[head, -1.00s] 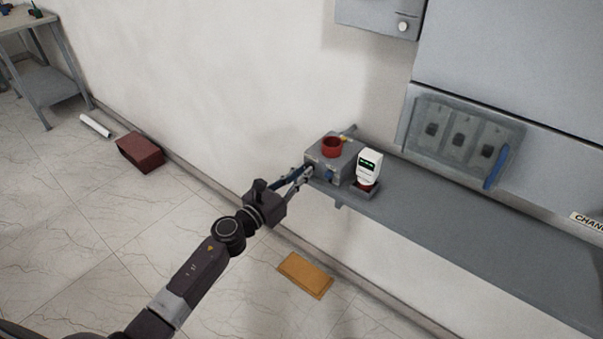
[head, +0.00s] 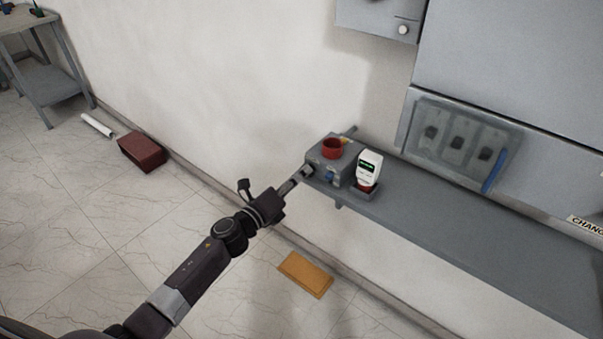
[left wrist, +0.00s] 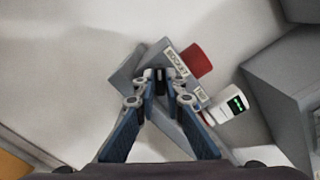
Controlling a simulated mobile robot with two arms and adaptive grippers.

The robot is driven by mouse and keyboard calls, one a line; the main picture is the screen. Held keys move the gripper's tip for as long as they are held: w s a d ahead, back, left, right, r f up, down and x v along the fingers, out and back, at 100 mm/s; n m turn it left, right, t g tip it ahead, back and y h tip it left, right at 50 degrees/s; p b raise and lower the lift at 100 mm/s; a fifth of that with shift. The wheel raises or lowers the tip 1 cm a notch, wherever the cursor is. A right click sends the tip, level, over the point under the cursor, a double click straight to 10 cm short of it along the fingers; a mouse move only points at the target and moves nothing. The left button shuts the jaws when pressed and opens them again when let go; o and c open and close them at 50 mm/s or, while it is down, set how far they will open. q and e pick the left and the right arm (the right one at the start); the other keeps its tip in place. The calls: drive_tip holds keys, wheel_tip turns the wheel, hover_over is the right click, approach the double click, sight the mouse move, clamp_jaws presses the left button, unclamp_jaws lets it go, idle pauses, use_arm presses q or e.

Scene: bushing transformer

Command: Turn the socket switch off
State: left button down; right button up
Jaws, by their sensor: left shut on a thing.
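In the left wrist view the box (left wrist: 188,108) carries a label reading "SOCKET". My left gripper (head: 304,173) reaches its left side. In the left wrist view my gripper's fingertips (left wrist: 158,82) close around a small dark piece, the socket switch, at the box's side. The fingers mostly hide the switch, so its position cannot be read. My right gripper is not in view.
A white handheld meter (head: 368,168) with a green screen stands right beside the box. The grey shelf (head: 460,225) is clear further right. A panel with several dark switches (head: 458,142) is on the cabinet above. A brown board (head: 305,275) lies on the floor below.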

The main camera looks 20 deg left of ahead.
use_arm(q)
drive_tip(key=shift+f+n+p, duration=0.15)
drive_tip(key=shift+n+p, duration=0.5)
drive_tip(key=shift+n, duration=2.95)
drive_tip(key=c, duration=2)
unclamp_jaws()
drive_tip(key=v, duration=1.2)
